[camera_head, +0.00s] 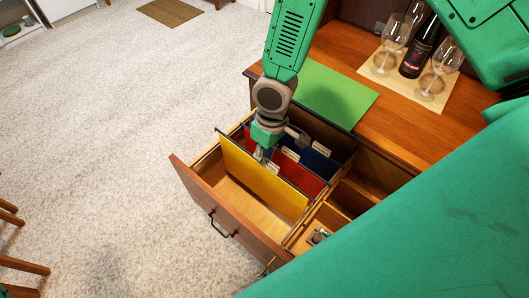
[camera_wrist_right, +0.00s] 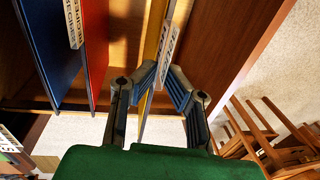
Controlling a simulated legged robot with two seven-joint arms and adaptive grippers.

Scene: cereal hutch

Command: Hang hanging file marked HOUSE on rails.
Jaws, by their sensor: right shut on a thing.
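My right gripper (camera_head: 268,155) is shut on the top edge of a yellow hanging file (camera_head: 262,182) over the open drawer (camera_head: 228,204). In the right wrist view the fingers (camera_wrist_right: 157,72) pinch the yellow file (camera_wrist_right: 152,42), which has a white tab (camera_wrist_right: 168,42); its lettering is too unclear to read. The file is upright and lies across the drawer, its lower part inside. I cannot tell whether its ends rest on the rails. Red (camera_head: 298,176) and blue (camera_head: 322,163) files hang behind it, with white tabs. My left gripper is not in view.
A wooden compartment (camera_head: 305,232) with small items adjoins the file bay. The front of the file bay is empty. Chairs (camera_wrist_right: 270,135) stand beyond the drawer.

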